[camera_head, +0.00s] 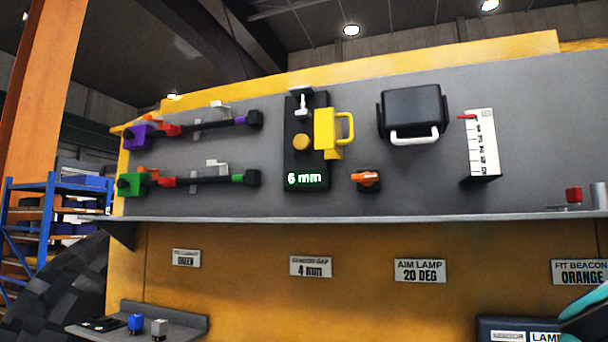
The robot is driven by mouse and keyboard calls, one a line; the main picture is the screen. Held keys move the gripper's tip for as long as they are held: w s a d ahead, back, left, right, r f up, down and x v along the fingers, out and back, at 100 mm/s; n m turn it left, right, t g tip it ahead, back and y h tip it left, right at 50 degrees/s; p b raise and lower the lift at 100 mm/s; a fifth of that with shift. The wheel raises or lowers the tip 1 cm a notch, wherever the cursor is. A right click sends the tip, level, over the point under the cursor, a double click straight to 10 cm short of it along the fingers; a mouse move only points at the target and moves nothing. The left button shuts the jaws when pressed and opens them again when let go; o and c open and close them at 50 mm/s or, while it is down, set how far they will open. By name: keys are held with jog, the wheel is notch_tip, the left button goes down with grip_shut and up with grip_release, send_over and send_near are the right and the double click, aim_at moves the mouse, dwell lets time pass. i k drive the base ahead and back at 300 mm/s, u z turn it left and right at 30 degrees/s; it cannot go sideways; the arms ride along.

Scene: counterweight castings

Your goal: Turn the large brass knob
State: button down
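A round brass-yellow knob (301,142) sits on a tall black panel (290,165) on the grey upright board. A green display (304,178) below the knob reads 6 mm. A yellow block with a looped handle (326,134) is mounted close to the right of the knob and overlaps the panel's right side. A small white lever stands above the knob. No gripper fingers show. A teal and black part at the lower right edge is cut off, and I cannot tell what it is.
A label (311,267) below reads 4 mm. An orange-handled switch (366,179), a black box with a white handle (412,112) and a white scale (482,145) are to the right. Purple and green connectors are at left. A grey ledge (400,217) runs below. Space before the knob looks clear.

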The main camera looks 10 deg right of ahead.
aim_at(301, 142)
jog(key=u, duration=0.45)
jog(key=k, duration=0.55)
jog(key=u, duration=1.05)
jog(key=i, duration=1.3)
jog(key=z, duration=0.85)
